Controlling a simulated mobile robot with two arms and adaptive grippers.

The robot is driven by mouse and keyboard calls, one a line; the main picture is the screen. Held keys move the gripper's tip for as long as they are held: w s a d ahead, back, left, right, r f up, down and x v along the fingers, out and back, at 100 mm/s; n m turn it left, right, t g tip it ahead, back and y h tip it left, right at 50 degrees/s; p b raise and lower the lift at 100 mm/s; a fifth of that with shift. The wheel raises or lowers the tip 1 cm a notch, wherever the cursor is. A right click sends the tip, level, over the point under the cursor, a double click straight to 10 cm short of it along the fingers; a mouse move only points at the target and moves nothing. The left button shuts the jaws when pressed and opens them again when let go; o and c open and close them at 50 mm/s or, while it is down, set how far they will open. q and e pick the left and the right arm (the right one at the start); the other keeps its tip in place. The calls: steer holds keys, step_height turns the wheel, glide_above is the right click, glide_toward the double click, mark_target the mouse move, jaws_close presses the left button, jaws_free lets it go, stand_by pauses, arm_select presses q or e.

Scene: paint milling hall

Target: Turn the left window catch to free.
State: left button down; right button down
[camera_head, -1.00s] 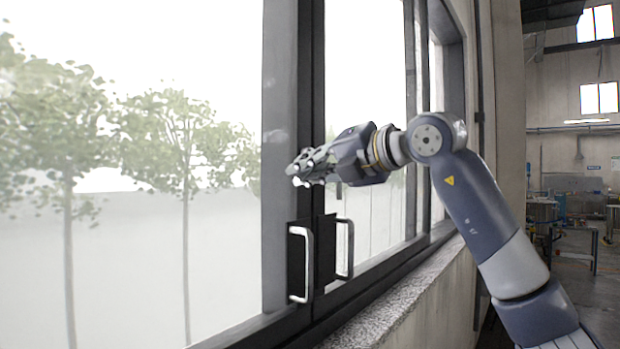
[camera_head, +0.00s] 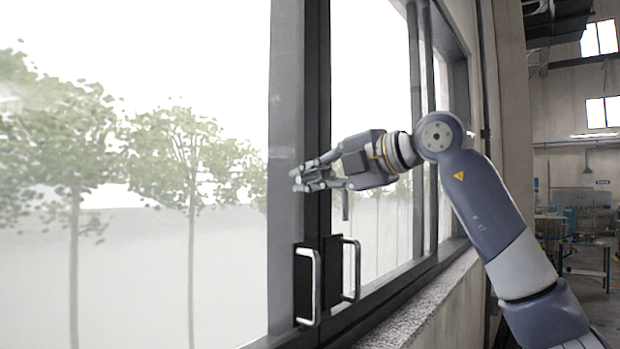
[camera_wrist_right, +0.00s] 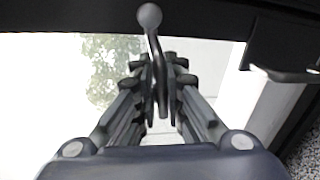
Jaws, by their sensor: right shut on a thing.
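The window catch (camera_wrist_right: 151,30) shows in the right wrist view as a slim grey lever with a round knob at its end. It runs down between the fingers of my right gripper (camera_wrist_right: 160,85), which are closed on it from both sides. In the head view my right gripper (camera_head: 306,177) reaches in from the right to the dark upright where the window sashes meet. Its fingers hide most of the catch there. A short grey piece (camera_head: 346,204) hangs just below the gripper; I cannot tell if it belongs to the catch. My left gripper is not in view.
Two metal pull handles (camera_head: 315,287) (camera_head: 354,270) on dark plates stand below the gripper on the sashes. A speckled stone sill (camera_head: 420,310) runs along the window's foot. Trees show through the glass. The hall with work tables (camera_head: 590,262) lies at far right.

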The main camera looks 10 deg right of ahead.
steer(key=shift+d, duration=0.1)
steer(key=c, duration=1.7)
jaws_free()
steer(key=shift+d, duration=0.2)
steer(key=shift+s, duration=0.15)
steer(key=v, duration=1.1)
steer(key=shift+s+d+r, duration=0.1)
steer(key=shift+s+d, duration=0.05)
steer(key=shift+d, duration=0.2)
